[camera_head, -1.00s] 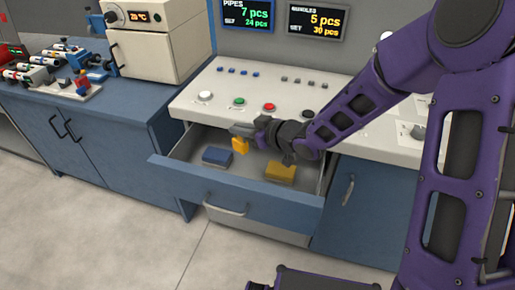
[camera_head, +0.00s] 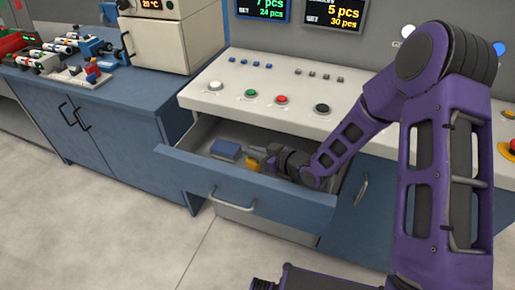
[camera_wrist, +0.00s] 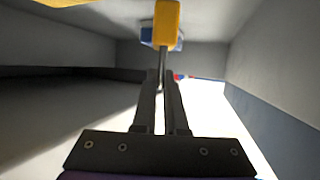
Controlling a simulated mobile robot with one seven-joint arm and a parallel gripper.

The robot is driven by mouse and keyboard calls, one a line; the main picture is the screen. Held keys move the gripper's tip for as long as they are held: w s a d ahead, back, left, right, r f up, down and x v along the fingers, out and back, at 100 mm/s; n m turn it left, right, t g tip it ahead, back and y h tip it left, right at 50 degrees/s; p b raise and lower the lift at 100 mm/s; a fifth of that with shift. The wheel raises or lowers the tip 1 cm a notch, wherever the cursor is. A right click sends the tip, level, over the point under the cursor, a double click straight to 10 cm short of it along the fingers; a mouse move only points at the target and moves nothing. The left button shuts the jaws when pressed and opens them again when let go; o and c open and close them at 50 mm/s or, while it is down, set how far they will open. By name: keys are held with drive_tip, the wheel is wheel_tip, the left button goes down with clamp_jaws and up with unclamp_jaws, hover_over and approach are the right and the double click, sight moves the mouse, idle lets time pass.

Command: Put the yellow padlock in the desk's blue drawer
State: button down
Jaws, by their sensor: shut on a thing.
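The yellow padlock (camera_head: 253,164) hangs in my gripper (camera_head: 262,154), inside the open blue drawer (camera_head: 240,192). In the wrist view the padlock (camera_wrist: 167,24) shows its yellow body. The fingers of my gripper (camera_wrist: 161,78) are shut on its thin grey shackle. In the head view the padlock is low in the drawer, right of a blue box (camera_head: 225,150). I cannot tell whether it touches the drawer floor.
The blue box also shows behind the padlock in the wrist view (camera_wrist: 147,34). A yellow edge shows there at top left (camera_wrist: 62,2). My arm covers the drawer's right part in the head view. A white button panel (camera_head: 262,92) overhangs the drawer's back.

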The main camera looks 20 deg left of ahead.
drive_tip(key=w, duration=0.1)
drive_tip(key=w+f, duration=0.1)
drive_tip(key=w, duration=0.1)
drive_tip(key=shift+w+d, duration=0.15)
drive_tip(key=shift+f, duration=0.1)
drive_tip(key=shift+f+b, duration=0.2)
drive_tip(key=shift+b, duration=0.15)
drive_tip(key=c, duration=1)
unclamp_jaws()
drive_tip(key=shift+o, duration=0.2)
